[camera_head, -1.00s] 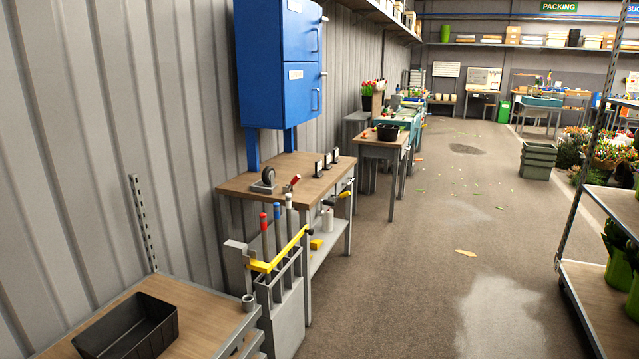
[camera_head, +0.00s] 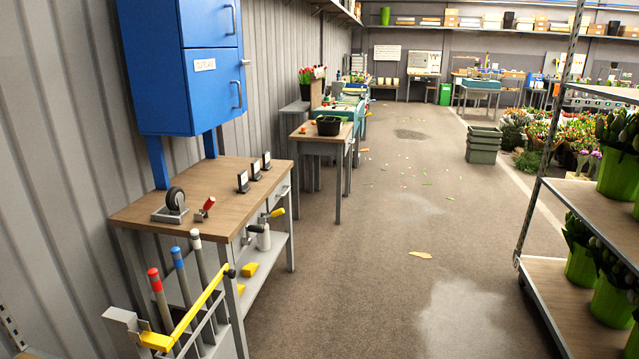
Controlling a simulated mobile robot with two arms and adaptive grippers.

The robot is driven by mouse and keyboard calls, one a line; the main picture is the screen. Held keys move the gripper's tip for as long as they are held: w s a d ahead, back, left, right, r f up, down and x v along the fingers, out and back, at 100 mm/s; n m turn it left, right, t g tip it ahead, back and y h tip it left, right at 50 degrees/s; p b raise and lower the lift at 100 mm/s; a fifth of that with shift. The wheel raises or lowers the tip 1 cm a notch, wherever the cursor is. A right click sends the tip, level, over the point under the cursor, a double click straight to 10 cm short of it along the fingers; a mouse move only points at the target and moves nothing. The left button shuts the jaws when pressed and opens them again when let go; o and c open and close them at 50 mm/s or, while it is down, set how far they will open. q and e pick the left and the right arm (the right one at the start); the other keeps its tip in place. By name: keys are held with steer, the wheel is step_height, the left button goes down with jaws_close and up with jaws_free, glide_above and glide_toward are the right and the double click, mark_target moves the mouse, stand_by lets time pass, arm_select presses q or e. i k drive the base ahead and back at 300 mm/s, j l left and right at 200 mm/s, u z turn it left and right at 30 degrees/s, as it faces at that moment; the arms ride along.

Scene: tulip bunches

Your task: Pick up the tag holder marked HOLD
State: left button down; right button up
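Several small dark tag holders with pale faces stand in a row on the wooden workbench (camera_head: 205,190), near its right edge. The near one is a tag holder (camera_head: 242,181), the middle one a tag holder (camera_head: 255,171), the far one a tag holder (camera_head: 266,161). Their markings are too small to read, so I cannot tell which says HOLD. Neither of my grippers shows in the head view.
A caster wheel (camera_head: 176,199) and a red-handled tool (camera_head: 205,208) lie on the bench. A blue cabinet (camera_head: 200,70) stands above it. A rack with a yellow bar (camera_head: 190,318) stands in front. A plant shelf (camera_head: 590,215) is at right. The floor (camera_head: 390,260) between is mostly clear.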

mark_target(242, 177)
steer(key=i+u, duration=0.1)
steer(key=i, duration=0.45)
steer(key=i+l+u, duration=0.1)
steer(key=i, duration=0.45)
steer(key=i+l+u, duration=0.1)
steer(key=i, duration=0.45)
